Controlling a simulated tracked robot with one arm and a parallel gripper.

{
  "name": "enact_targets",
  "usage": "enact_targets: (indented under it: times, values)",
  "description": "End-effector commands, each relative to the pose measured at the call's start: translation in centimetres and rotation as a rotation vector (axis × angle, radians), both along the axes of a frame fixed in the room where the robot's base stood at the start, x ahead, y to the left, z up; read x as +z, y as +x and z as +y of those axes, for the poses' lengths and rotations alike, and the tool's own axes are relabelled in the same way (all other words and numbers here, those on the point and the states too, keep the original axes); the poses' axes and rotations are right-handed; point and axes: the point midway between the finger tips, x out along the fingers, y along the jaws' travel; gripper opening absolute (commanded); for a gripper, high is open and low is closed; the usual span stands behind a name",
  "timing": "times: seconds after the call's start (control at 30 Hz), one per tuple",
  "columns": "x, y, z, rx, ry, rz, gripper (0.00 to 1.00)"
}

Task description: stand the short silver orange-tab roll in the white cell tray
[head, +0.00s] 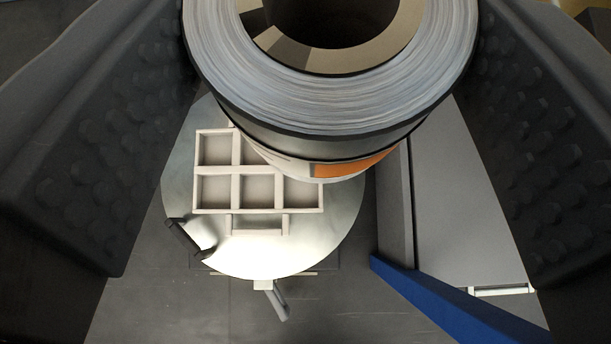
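A silver roll (330,120) with a tan core and an orange tab (355,165) on its lower side fills the top middle of the head view. My gripper (332,85) has its dark dimpled fingers on both sides of the roll, against its left and right sides, and appears shut on it. The white cell tray (236,188) lies below and beyond the roll, with several square cells. The roll covers the tray's upper right part. The visible cells look empty. The gap between roll and tray cannot be judged exactly.
The tray sits on a round metal plate (260,255) with a black clamp-like part (185,240) at its left and a grey handle (278,302) below. A grey panel (465,220) and a blue bar (450,302) stand at the right. Dark floor shows at lower left.

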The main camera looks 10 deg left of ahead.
Motion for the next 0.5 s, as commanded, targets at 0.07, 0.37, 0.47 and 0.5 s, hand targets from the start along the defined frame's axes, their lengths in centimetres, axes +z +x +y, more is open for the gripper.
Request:
enact_targets:
  times: [0.07,0.37,0.47,0.5]
  values:
    - [-2.6,0.9,-0.1,-0.002,0.0,0.002,0.24]
    - [-11.5,3.3,-0.3,-0.009,-0.001,0.007,0.24]
    - [-14.4,3.9,-0.2,-0.011,0.0,0.003,0.24]
    - [-15.6,4.1,-0.2,-0.012,0.001,0.003,0.24]
